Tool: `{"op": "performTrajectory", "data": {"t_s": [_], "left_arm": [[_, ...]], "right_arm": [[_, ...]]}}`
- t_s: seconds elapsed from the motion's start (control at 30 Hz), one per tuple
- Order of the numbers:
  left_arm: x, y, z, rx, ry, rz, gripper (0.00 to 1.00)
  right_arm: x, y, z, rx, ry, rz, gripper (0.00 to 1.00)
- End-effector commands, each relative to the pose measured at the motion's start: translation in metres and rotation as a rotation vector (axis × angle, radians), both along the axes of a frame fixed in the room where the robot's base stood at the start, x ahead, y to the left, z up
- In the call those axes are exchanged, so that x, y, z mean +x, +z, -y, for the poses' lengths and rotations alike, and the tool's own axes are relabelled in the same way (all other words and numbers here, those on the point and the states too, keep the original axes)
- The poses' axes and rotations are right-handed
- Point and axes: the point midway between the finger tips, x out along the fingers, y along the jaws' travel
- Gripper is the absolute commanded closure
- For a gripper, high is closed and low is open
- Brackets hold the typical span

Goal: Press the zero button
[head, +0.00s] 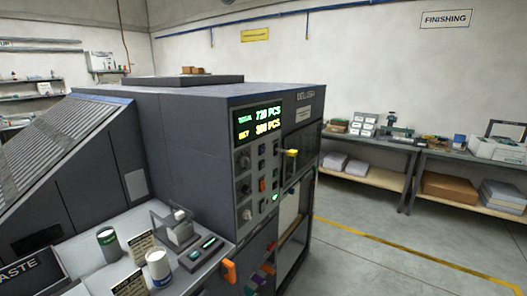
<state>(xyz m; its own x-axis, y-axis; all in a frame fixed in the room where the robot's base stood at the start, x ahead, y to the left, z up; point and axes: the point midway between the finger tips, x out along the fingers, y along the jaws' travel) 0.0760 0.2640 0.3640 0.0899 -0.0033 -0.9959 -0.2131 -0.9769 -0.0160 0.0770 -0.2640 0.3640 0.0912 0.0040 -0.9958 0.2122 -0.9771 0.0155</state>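A dark grey machine cabinet (205,135) stands in the middle of the head view. Its narrow front panel (252,208) carries a lit display (257,118) that reads about "720 PCS" above "300 PCS", the small words being hard to read. Below the display are knobs and several small buttons, one of them an orange button (262,186). A small green light (275,197) glows lower right. The labels are too small to read, so I cannot tell which button is zero. Neither of my grippers shows.
A light counter (100,283) at the lower left holds a dark green can (108,245), a white can (159,268), small signs and a small device (201,253). Workbenches (410,150) line the right. The floor (400,235) there is clear.

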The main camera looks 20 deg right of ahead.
Motion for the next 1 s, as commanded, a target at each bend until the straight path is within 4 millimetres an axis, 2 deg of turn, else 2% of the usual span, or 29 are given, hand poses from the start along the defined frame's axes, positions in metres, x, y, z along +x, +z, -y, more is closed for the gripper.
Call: {"op": "performTrajectory", "data": {"t_s": [0.1,0.3,1.0], "left_arm": [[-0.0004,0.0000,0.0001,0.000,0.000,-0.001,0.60],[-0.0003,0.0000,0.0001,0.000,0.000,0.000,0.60],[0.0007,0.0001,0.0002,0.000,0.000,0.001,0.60]], "right_arm": [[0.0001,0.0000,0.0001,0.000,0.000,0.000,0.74],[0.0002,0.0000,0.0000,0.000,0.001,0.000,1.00],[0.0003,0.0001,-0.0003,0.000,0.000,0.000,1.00]]}}
